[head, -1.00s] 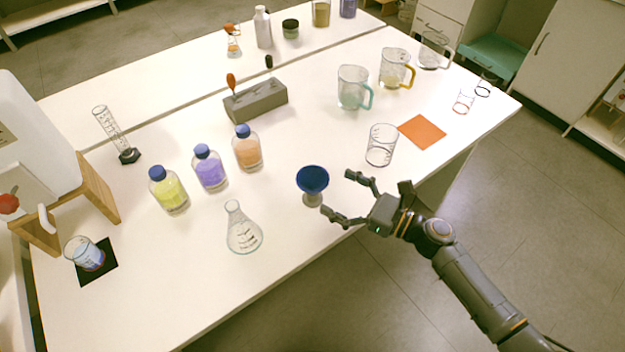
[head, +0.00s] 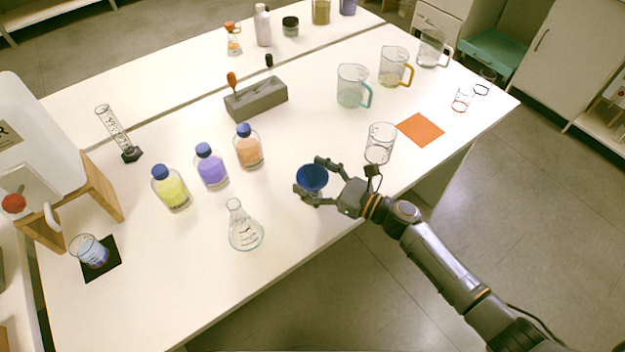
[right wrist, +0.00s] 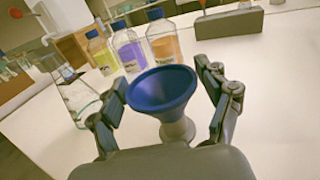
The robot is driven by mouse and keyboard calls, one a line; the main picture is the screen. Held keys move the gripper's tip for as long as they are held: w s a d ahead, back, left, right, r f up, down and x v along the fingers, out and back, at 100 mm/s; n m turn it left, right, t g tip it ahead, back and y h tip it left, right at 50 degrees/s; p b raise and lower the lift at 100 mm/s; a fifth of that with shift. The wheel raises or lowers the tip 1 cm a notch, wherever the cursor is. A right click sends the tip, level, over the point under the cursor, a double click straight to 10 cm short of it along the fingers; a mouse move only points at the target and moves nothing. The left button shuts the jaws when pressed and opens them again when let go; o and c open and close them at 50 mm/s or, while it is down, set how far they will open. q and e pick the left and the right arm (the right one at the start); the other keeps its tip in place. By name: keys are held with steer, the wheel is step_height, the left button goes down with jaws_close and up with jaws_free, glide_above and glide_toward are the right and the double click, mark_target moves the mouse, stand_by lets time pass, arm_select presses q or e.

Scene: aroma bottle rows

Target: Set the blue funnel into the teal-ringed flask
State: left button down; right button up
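The blue funnel (head: 312,178) sits upright in a small pale holder on the white table, near its front edge. In the right wrist view the funnel (right wrist: 163,90) is wide-mouthed and its holder (right wrist: 178,130) shows beneath. My right gripper (head: 308,176) is open, with one finger on each side of the funnel; in the right wrist view a gap shows at the right finger. The clear conical flask (head: 246,230) with a teal tint round its base stands left of and nearer than the funnel. It also shows at the left of the right wrist view (right wrist: 82,98). My left gripper is out of view.
Yellow (head: 172,190), purple (head: 211,168) and orange (head: 248,150) bottles with blue caps stand behind the flask. A clear beaker (head: 380,145) is right of the funnel, near my right arm. A grey block (head: 258,100) lies farther back. Table between flask and funnel is clear.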

steer(key=c, duration=0.4)
steer(key=shift+r, duration=0.1)
